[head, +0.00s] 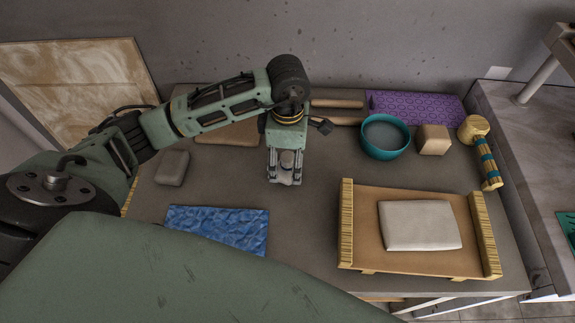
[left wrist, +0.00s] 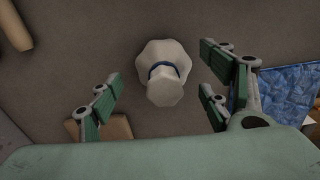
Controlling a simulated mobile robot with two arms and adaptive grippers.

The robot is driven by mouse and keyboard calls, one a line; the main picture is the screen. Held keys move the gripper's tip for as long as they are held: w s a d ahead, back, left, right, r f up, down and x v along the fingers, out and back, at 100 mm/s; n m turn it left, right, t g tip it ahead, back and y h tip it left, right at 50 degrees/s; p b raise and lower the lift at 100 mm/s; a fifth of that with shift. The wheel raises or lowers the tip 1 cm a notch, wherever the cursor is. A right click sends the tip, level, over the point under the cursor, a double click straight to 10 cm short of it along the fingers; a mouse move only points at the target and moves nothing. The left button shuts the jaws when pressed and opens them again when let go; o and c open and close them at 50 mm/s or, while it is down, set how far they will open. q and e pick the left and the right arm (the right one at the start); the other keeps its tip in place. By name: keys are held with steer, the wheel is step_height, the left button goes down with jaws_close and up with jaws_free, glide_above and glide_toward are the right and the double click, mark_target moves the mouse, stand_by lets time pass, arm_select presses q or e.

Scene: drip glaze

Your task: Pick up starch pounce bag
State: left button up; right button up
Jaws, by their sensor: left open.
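The starch pounce bag (left wrist: 165,82) is a white, knotted cloth bag with a dark blue tie around its neck. In the left wrist view it stands on the grey table between the spread fingers of my left gripper (left wrist: 160,95), with clear gaps on both sides. In the head view my left gripper (head: 285,181) points down over the middle of the table, and a pale patch of the bag (head: 287,158) seems to show between its fingers. The left gripper is open and empty. The right gripper is not in view.
A blue textured mat (head: 218,230) lies in front of the gripper, and a grey block (head: 173,168) to its left. A slab (head: 420,225) lies on a wooden board (head: 375,263).

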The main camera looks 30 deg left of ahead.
mark_target(288, 166)
arm_select(q)
step_height(288, 166, down, 2)
steer(key=shift+s+f, duration=0.15)
steer(key=shift+f, duration=0.45)
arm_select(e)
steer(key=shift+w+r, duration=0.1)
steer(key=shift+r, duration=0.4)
arm_select(q)
steer(key=c, duration=1.3)
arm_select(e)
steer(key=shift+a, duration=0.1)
arm_select(q)
steer(key=shift+o, duration=0.2)
steer(key=shift+r, duration=0.1)
